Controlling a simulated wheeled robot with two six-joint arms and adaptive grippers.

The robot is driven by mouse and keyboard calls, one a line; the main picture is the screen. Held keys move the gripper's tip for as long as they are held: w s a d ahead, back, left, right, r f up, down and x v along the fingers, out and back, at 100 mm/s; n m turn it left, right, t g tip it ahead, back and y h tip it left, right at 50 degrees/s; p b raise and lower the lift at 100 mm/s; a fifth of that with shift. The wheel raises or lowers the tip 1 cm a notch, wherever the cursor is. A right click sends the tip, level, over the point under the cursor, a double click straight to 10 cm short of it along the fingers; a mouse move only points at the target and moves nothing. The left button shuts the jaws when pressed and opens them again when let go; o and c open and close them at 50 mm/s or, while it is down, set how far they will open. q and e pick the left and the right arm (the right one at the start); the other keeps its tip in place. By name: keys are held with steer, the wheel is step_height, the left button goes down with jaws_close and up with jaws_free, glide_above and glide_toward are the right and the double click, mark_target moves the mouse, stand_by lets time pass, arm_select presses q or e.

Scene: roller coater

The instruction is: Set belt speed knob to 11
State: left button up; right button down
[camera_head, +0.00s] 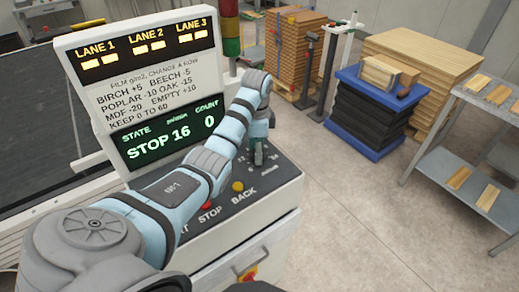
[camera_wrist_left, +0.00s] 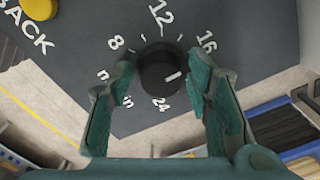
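The belt speed knob (camera_wrist_left: 160,70) is a round black dial on the dark panel, in the left wrist view. Its white pointer line faces right and slightly down, between the printed 16 and 24. The marks 8, 12, 16 and 24 show around it. My left gripper (camera_wrist_left: 163,88) is open, with one green finger on each side of the knob and gaps between. In the head view my left gripper (camera_head: 258,150) points down at the panel's far right part and largely hides the knob. The display (camera_head: 165,136) reads STOP, 16 and 0. My right gripper is not in view.
A yellow BACK button (camera_head: 238,187) and a partly covered red STOP button (camera_head: 207,205) sit on the same panel, near my left arm. A lane and film sign (camera_head: 145,75) stands behind. Stacked boards, a blue-based pile (camera_head: 365,115) and a grey shelf (camera_head: 470,140) stand right.

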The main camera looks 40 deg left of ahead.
arm_select(q)
steer(key=shift+w, duration=0.2)
steer(key=c, duration=0.6)
steer(key=shift+a, duration=0.1)
steer(key=shift+c, duration=0.8)
